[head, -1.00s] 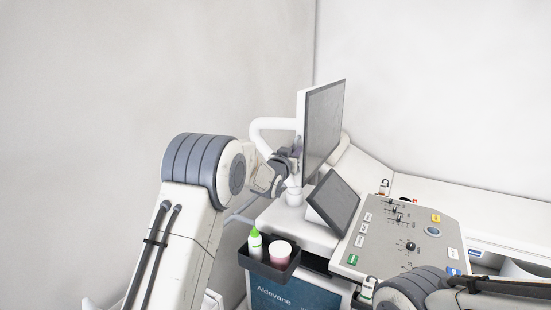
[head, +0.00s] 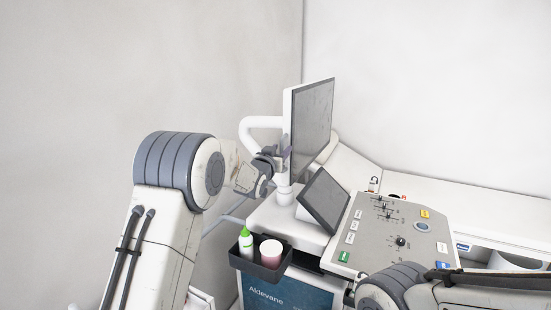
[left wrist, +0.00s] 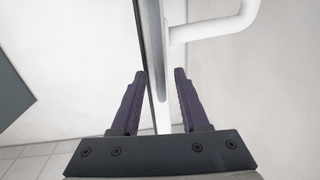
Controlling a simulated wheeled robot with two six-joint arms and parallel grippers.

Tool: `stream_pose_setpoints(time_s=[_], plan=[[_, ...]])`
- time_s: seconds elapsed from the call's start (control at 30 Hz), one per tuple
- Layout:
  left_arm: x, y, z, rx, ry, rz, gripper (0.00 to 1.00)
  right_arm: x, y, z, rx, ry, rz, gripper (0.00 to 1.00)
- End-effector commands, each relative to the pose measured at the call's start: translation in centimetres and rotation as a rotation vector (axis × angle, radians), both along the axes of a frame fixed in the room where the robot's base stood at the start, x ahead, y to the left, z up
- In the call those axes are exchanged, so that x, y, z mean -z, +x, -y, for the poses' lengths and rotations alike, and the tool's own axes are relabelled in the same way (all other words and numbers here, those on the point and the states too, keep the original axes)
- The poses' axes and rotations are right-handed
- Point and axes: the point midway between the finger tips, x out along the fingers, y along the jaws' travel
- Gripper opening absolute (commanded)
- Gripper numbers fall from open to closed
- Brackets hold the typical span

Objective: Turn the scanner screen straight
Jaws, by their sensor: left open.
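The scanner screen (head: 312,118) is a tall flat panel with a white frame and grey face, turned toward the right in the head view. It stands on a white post with a curved white handle (head: 258,122) behind it. My left gripper (head: 282,158) is at the screen's lower left edge, partly hidden by its own wrist. In the left wrist view my left gripper (left wrist: 160,72) is open, with one dark finger on each side of the screen's edge (left wrist: 153,45). Contact cannot be told. My right gripper is out of view; only my right arm shows at lower right.
A smaller tilted touch panel (head: 324,200) and a control console (head: 395,235) are right of the post. A dark tray (head: 245,266) holds a green-capped bottle (head: 246,243) and a pink-and-white tub (head: 271,254). A white couch (head: 460,205) runs along the right wall.

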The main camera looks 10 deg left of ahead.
Motion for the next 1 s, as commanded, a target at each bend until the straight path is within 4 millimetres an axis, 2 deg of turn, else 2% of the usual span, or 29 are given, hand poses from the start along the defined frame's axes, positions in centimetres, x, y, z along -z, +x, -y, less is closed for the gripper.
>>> stream_pose_setpoints(time_s=[0.03,0.2,0.43,0.6,0.9,1.0], plan=[[0.3,-0.9,-0.2,-0.001,0.0,0.0,0.45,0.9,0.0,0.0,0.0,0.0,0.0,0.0],[0.4,-4.2,-0.7,-0.001,0.0,0.002,0.45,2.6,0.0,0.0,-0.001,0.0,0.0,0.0],[0.2,-7.9,-1.3,-0.002,0.0,0.002,0.45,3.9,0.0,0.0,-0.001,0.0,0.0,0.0],[0.1,-9.0,-1.5,-0.001,0.0,0.001,0.45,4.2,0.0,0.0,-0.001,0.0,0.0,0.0],[0.1,-9.1,-1.5,-0.001,0.0,0.0,0.45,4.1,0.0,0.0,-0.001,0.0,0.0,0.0],[0.5,-9.5,-0.7,0.005,0.003,-0.028,0.45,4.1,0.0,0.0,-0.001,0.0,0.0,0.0]])
